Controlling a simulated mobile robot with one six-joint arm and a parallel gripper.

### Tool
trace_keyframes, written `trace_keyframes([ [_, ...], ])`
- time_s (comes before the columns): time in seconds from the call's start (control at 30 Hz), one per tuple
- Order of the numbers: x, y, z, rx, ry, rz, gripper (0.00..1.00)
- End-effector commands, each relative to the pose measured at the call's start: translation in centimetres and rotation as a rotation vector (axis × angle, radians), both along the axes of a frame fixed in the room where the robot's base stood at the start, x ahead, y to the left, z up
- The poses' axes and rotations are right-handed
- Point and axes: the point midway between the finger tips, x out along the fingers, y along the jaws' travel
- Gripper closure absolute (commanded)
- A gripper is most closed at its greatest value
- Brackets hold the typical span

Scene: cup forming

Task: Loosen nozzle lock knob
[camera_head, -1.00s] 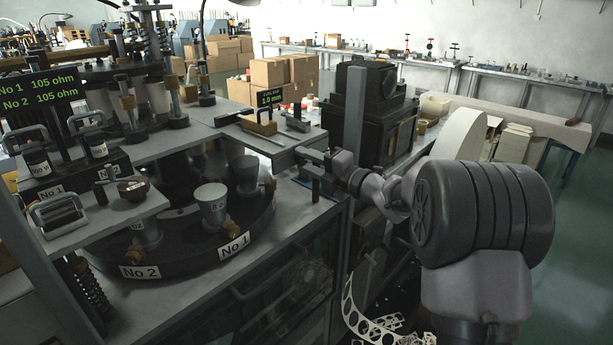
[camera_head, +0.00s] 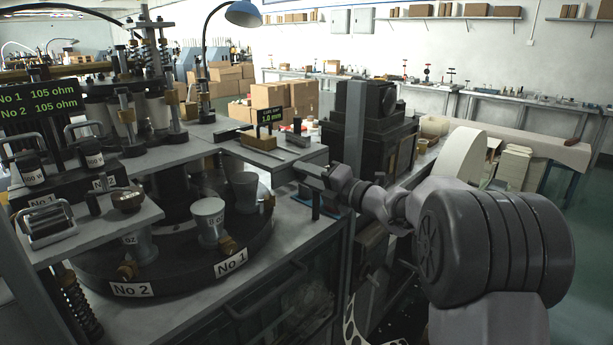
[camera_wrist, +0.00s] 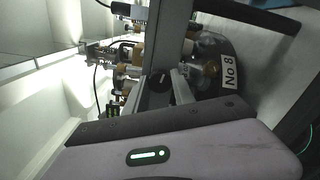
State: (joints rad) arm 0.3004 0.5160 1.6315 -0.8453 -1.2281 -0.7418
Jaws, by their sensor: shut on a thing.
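My gripper (camera_head: 308,172) reaches left over the right end of the machine table in the head view. It is shut on a small dark piece, mostly hidden, whose kind I cannot tell. Tapered metal cups stand on the round dark turntable (camera_head: 170,285), left of my gripper. My gripper is apart from both.
A grey upright post (camera_head: 355,130) and a dark machine (camera_head: 374,125) stand close by my arm. A blue item (camera_head: 338,211) lies on the table. Cardboard boxes (camera_head: 285,95) stand behind.

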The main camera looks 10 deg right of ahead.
Motion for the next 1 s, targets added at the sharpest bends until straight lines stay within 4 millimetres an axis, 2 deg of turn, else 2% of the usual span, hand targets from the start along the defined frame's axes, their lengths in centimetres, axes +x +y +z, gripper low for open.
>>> trace_keyframes([
  [0.03, 0.0, 0.0, 0.0, 0.000, 0.000, 0.000, 0.68],
  [0.13, 0.0, 0.0, 0.0, 0.000, 0.000, 0.000, 0.48],
  [0.43, 0.0, 0.0, 0.0, 0.001, 0.001, 0.000, 0.48],
  [0.57, -0.9, -0.8, 0.1, 0.001, 0.002, -0.004, 0.48],
  [0.67, -2.7, -2.2, 0.3, 0.001, 0.001, -0.004, 0.48],
  [1.0, -11.3, -8.3, 0.3, 0.001, 0.001, -0.004, 0.48],
])
